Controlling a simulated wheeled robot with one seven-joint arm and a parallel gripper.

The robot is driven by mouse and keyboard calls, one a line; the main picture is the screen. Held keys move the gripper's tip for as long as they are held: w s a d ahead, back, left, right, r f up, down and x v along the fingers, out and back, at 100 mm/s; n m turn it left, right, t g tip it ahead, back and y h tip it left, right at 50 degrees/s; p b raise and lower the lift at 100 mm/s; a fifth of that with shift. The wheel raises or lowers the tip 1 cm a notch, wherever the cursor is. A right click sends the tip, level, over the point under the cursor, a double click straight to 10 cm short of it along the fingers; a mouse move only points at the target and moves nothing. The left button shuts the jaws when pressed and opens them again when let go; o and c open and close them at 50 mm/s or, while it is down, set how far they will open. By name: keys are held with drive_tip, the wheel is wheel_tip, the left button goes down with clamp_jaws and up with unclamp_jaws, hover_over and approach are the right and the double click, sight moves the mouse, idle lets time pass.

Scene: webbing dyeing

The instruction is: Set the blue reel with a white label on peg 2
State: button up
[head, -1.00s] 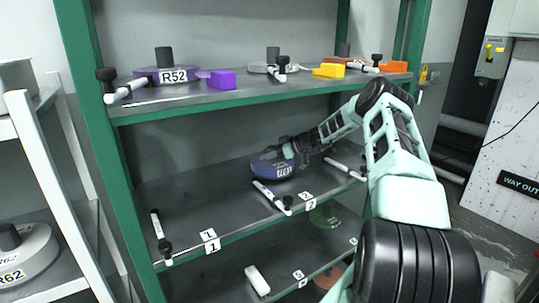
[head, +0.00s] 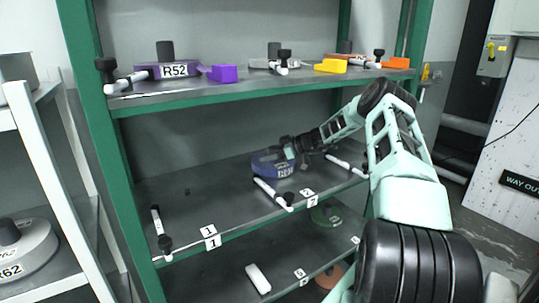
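The blue reel (head: 265,167) with a white label on its front side lies flat at the middle shelf, behind a white rod (head: 271,192) with a black knob. The label "2" (head: 311,201) is on the shelf edge just right of that rod's knob. My gripper (head: 289,151) reaches in from the right and is at the top right of the reel, hiding part of it. The fingers are too small and dark to tell whether they are open or shut on the reel. I cannot tell whether the reel touches the shelf.
Similar rods stand at the left, by label "1" (head: 210,237), and at the right (head: 344,164). The upper shelf (head: 280,88) above my arm holds a purple reel (head: 150,71) and small blocks. The middle shelf's left part is mostly clear.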

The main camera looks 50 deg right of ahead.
drive_tip(key=b+v, duration=0.4)
drive_tip(key=v, duration=1.3)
drive_tip(key=shift+s, duration=0.2)
drive_tip(key=shift+d, duration=0.1)
